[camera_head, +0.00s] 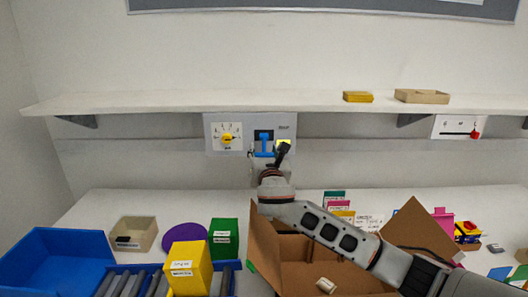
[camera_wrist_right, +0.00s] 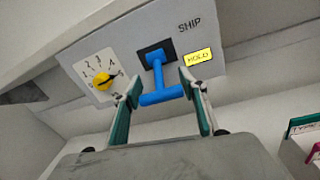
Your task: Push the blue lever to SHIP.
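The blue lever (camera_head: 264,141) is on a grey panel on the back wall under the shelf. In the right wrist view the lever (camera_wrist_right: 156,72) is T-shaped, its stem coming out of a black slot and its crossbar toward me. The label SHIP (camera_wrist_right: 190,25) is printed above right of the slot, and a lit yellow HOLD sign (camera_wrist_right: 199,57) is below it. My right gripper (camera_wrist_right: 160,82) is open, with one green-padded finger at each end of the crossbar. I cannot tell whether the fingers touch it. My left gripper is not in view.
A yellow dial (camera_wrist_right: 102,82) sits on the panel left of the lever. The white shelf (camera_head: 250,103) runs above the panel. Below are an open cardboard box (camera_head: 265,245), a green box (camera_head: 223,239), a yellow box (camera_head: 186,268) and a blue bin (camera_head: 50,262).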

